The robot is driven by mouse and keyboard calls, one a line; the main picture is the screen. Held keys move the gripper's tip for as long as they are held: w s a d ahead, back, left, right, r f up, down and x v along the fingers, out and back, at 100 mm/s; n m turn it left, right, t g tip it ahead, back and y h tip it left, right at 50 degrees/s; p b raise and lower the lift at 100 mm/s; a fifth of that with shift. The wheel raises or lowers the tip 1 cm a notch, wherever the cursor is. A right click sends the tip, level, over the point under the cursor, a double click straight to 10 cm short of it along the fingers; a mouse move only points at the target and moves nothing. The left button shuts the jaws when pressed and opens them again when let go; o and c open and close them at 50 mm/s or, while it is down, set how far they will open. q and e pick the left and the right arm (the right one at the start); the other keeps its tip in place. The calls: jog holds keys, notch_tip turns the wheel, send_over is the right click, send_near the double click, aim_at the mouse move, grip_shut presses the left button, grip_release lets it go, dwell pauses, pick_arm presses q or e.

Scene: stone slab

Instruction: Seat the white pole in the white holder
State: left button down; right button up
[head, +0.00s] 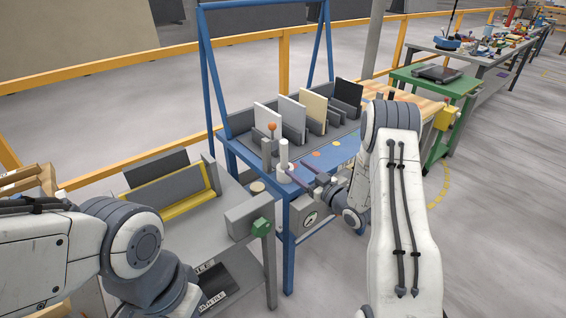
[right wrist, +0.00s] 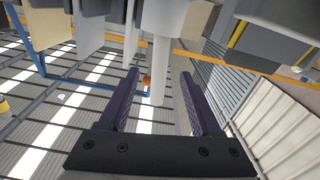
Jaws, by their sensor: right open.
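The white pole (head: 284,152) stands upright at the front edge of the blue table. Its lower end is in the wider white holder (head: 284,173); I cannot see how deep it sits. In the right wrist view, which looks upside down, the narrow pole (right wrist: 160,75) comes out of the wide white holder (right wrist: 162,17). My right gripper (head: 303,173) is open beside the pole. In the right wrist view its dark purple fingers (right wrist: 160,100) are spread, with the pole showing between them and no clear contact. My left arm shows at lower left, but its fingers are not visible.
An orange ball on a stick (head: 272,127) stands close behind the pole. Upright panels (head: 313,112) fill a rack on the blue table (head: 345,146). A grey bench with a yellow-edged tray (head: 172,198) is at left. Coloured discs lie right of the pole.

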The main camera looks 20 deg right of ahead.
aim_at(286, 162)
jog(key=x, duration=0.2)
jog(key=p+x, duration=0.1)
jog(key=x, duration=0.4)
jog(key=shift+w+a+f, duration=0.1)
jog(key=shift+w+f, duration=0.2)
grip_shut()
